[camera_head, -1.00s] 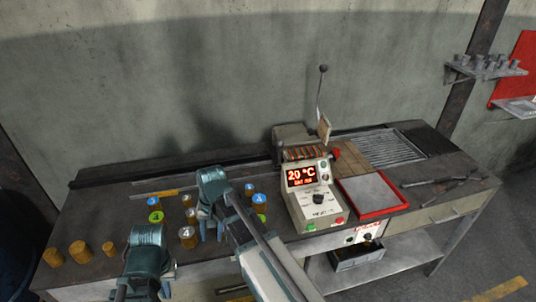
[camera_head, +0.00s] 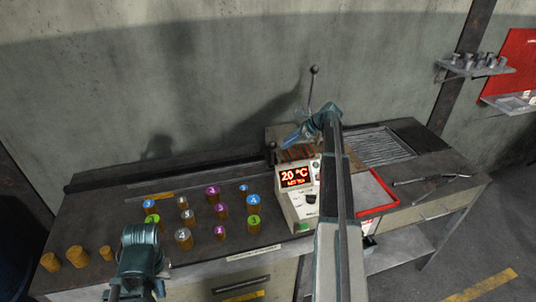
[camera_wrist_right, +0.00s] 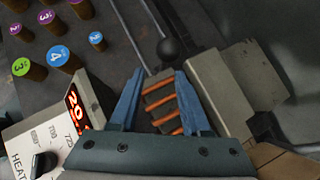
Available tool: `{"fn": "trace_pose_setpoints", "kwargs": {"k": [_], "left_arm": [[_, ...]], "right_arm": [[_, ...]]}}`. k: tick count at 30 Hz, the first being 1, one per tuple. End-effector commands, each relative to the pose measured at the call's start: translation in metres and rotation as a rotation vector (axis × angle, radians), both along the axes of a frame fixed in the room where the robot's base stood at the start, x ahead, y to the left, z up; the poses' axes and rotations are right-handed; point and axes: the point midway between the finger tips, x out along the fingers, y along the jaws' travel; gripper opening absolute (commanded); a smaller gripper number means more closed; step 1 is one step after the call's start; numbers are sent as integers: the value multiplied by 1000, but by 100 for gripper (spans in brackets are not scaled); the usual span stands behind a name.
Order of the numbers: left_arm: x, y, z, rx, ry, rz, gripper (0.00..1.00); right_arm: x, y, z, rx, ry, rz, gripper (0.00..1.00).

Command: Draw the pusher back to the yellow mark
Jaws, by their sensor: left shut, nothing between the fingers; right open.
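The pusher's dark round knob (camera_head: 271,146) stands at the left end of the heater. In the right wrist view the knob (camera_wrist_right: 173,48) is just beyond my right fingertips, apart from them. A yellow strip (camera_head: 163,196) lies on the bench to the left, beside a thin rail. My right gripper (camera_wrist_right: 160,75) is open, with its blue fingers either side of the heater's orange bars (camera_wrist_right: 162,103). In the head view, my right gripper (camera_head: 292,136) is above the heater. My left gripper (camera_head: 140,262) is at the front left, shut and empty; its fingertips are hard to see.
The heater control box (camera_head: 298,193) reads 20 °C. Several numbered cylinders (camera_head: 213,192) stand on the bench between the yellow strip and the front edge. Plain orange cylinders (camera_head: 77,257) stand at far left. A tall lever (camera_head: 314,70) rises behind the heater. A red-rimmed tray (camera_head: 388,207) is at right.

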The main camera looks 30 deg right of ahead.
Motion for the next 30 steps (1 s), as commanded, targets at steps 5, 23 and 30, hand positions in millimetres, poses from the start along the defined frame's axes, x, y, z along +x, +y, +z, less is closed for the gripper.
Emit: {"fn": "trace_pose_setpoints", "kwargs": {"k": [5,23,30], "left_arm": [[0,0,1,0,0,0,0],[0,0,-66,0,0,2,0],[0,0,-89,0,0,1,0]], "right_arm": [[0,-16,3,27,4,-44,47],[44,27,-64,25,4,-37,47],[63,44,-87,24,3,-38,47]]}}
